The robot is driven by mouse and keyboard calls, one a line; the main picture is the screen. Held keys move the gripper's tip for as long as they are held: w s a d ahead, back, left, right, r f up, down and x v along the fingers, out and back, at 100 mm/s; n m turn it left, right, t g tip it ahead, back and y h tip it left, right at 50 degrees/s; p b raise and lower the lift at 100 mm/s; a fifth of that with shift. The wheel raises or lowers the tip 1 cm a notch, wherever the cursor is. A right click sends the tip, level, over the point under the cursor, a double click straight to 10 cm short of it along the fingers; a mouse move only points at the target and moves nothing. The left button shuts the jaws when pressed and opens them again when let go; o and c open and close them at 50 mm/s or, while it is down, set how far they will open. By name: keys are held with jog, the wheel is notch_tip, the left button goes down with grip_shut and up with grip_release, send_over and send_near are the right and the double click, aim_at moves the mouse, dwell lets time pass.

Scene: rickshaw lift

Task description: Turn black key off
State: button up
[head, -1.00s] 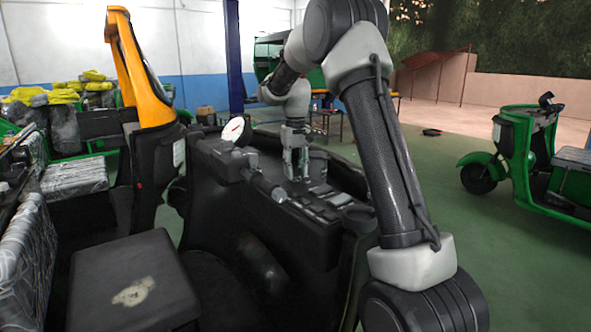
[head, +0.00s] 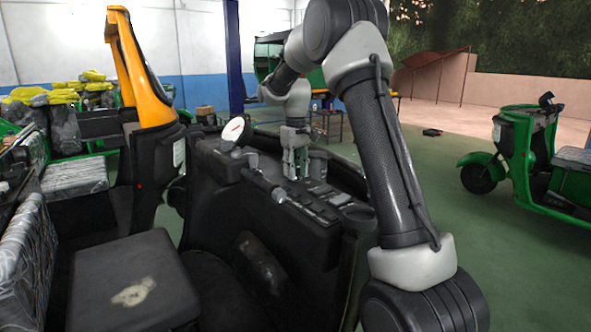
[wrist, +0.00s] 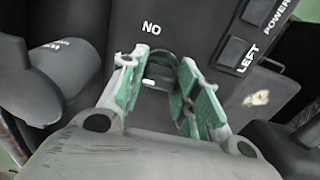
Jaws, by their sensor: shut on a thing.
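How the fingers touch the key is partly hidden. In the head view my gripper (head: 295,168) points down at the dashboard (head: 232,208) of the black vehicle; the key is too small to make out there.
A round white gauge (head: 233,129) stands on the dashboard left of my gripper. Switches marked LEFT (wrist: 236,52) and POWER (wrist: 259,12) lie close by on the right in the wrist view. A grey handlebar grip (wrist: 65,65) is at the left. A green scooter (head: 520,150) stands far right.

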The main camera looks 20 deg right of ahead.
jog(key=o, duration=1)
notch_tip(320, 180, up, 12)
jog(key=shift+w, duration=0.1)
jog(key=f, duration=0.3)
jog(key=shift+s+f+m, duration=0.25)
jog(key=shift+s+m, duration=0.1)
jog(key=shift+m, duration=0.05)
jog(key=shift+s+a+f+m+t, duration=0.25)
jog(key=shift+s+t, duration=0.45)
jog(key=shift+s, duration=5.6)
jog(key=shift+s+a+m+t, duration=0.4)
jog(key=shift+s+t, duration=0.3)
jog(key=shift+s, duration=5.6)
jog(key=shift+s+a+f+m+t, duration=0.15)
jog(key=shift+s+a+t, duration=0.4)
jog(key=shift+s, duration=5.75)
